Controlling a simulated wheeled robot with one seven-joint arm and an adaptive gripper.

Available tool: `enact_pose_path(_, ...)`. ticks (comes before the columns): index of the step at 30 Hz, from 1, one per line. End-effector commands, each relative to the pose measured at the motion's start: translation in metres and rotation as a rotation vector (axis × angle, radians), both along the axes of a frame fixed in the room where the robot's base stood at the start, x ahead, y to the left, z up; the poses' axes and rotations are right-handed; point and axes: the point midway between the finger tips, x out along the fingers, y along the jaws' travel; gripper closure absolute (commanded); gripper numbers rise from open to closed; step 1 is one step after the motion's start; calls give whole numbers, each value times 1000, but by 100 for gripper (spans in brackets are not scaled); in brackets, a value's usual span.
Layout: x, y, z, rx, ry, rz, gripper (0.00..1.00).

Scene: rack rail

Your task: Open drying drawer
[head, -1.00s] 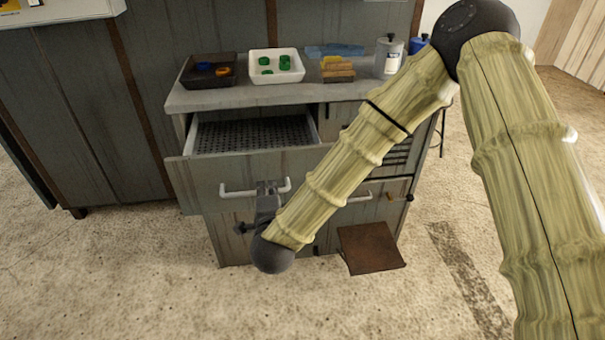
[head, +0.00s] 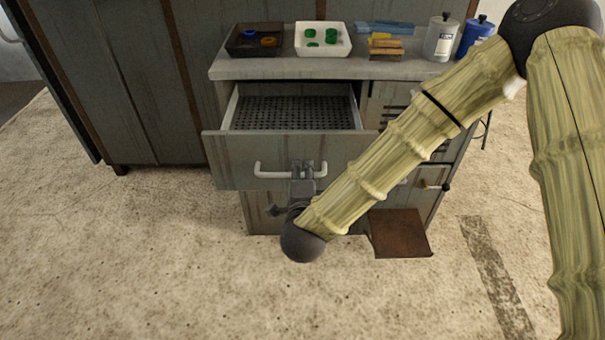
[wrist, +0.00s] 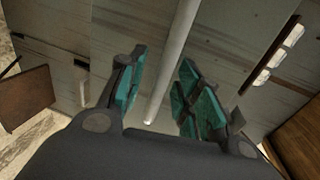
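The drying drawer (head: 235,165) is the wide upper drawer of a grey cabinet. It stands pulled out, and its dark perforated bottom (head: 295,113) shows inside pale walls. Its white bar handle (head: 268,170) runs across the front. My gripper (head: 308,168) is at the right part of this handle. In the wrist view, the handle (wrist: 172,65) passes between the two teal-padded fingers of my gripper (wrist: 163,88). The exact depth of the fingers around the bar is hard to tell.
The cabinet top (head: 230,68) holds a black tray (head: 240,52), a white tray (head: 345,51) with green pieces, a grey canister (head: 440,40) and a blue one (head: 473,38). Floor in front is clear.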

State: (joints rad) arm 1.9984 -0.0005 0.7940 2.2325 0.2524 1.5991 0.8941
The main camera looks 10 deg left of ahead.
Motion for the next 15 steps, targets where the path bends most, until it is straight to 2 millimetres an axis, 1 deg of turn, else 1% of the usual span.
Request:
enact_pose_path(5, 0, -1, 0, 0, 0, -1, 66)
enact_pose_path(8, -5, -2, 1, 0, 0, -1, 66)
enact_pose_path(11, -15, -4, 3, 0, 1, 1, 66)
enact_pose_path(15, -38, -9, 8, 0, 2, 1, 66)
